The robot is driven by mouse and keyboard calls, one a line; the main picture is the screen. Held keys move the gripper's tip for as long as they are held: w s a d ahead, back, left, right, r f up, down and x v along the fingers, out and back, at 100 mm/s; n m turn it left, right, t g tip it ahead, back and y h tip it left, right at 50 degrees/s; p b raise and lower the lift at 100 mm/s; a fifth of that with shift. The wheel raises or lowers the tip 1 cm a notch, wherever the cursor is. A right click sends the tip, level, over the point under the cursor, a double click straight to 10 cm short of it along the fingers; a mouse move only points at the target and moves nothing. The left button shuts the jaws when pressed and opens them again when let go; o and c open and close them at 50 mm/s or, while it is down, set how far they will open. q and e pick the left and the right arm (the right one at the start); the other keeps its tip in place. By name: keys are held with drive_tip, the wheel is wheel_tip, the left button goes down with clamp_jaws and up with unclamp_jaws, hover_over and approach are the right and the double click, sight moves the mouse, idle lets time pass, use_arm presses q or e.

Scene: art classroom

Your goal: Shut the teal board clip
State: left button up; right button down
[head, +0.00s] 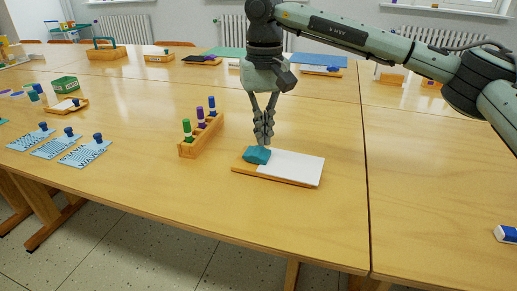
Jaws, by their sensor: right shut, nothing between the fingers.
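The teal board clip (256,155) sits at the left end of a small wooden board (236,168). A white sheet (291,167) lies on the board to the right of the clip. My right gripper (264,143) points straight down over the clip with its fingers together and nothing between them. The fingertips are at the clip's upper back edge, and I cannot tell whether they touch it. From this angle I cannot tell whether the clip is raised or flat. My left gripper is not in view.
A wooden rack (203,137) with green, purple and blue-topped tools stands just left of the board. Patterned cards (85,154) with blue-knobbed stamps lie further left. A blue and white eraser (507,234) is at the far right. The table in front of the board is clear.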

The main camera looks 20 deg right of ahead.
sight(263, 154)
wheel_tip(263, 154, up, 5)
drive_tip(key=p, duration=0.2)
drive_tip(key=shift+f+p, duration=0.2)
drive_tip(key=shift+p, duration=0.15)
